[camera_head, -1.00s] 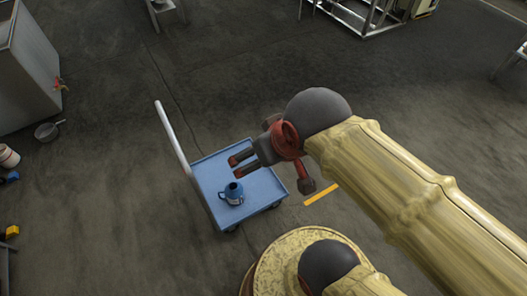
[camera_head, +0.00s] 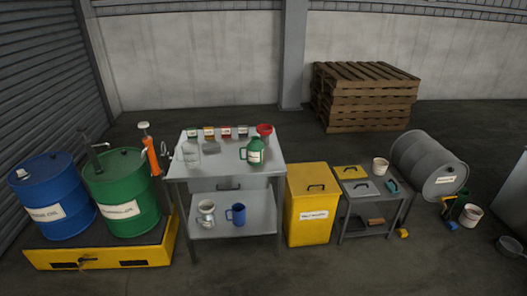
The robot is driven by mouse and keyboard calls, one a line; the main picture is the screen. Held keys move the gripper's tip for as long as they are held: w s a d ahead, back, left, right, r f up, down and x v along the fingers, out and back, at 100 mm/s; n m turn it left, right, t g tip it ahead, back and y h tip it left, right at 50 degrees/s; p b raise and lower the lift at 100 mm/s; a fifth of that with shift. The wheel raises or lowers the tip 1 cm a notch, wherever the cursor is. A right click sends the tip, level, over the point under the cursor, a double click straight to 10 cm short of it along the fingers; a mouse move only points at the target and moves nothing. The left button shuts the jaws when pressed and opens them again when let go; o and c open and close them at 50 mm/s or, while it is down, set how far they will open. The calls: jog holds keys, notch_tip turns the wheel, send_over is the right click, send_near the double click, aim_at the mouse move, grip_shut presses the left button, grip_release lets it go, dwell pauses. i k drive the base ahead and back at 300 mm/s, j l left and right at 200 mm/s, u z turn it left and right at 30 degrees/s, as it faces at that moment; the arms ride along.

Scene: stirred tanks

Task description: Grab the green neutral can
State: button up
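A green can (camera_head: 255,153) with a dark top, a side handle and a pale label stands upright on the top of a grey metal table (camera_head: 221,183), toward its right side. The label is too small to read. A red funnel-like thing (camera_head: 264,130) is just behind it. My gripper and arm are not in view, so how the gripper stands cannot be seen.
A clear jar (camera_head: 190,152) and several small labelled containers share the tabletop. A blue mug (camera_head: 238,213) is on the lower shelf. A green drum (camera_head: 124,195) stands left and a yellow bin (camera_head: 307,205) right. Floor in front is clear.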

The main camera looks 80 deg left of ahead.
aim_at(255, 148)
jog(key=u, duration=2.8)
jog(key=i+j, duration=0.3)
jog(key=i, duration=0.25)
jog(key=i+j, duration=0.25)
jog(key=i, duration=0.25)
jog(key=i+j, duration=0.3)
jog(key=i, duration=0.25)
jog(key=i+j, duration=0.3)
jog(key=i, duration=0.2)
jog(key=i+j+z, duration=0.1)
jog(key=i+j, duration=0.15)
jog(key=i, duration=0.3)
jog(key=i+j, duration=0.35)
jog(key=i, duration=0.15)
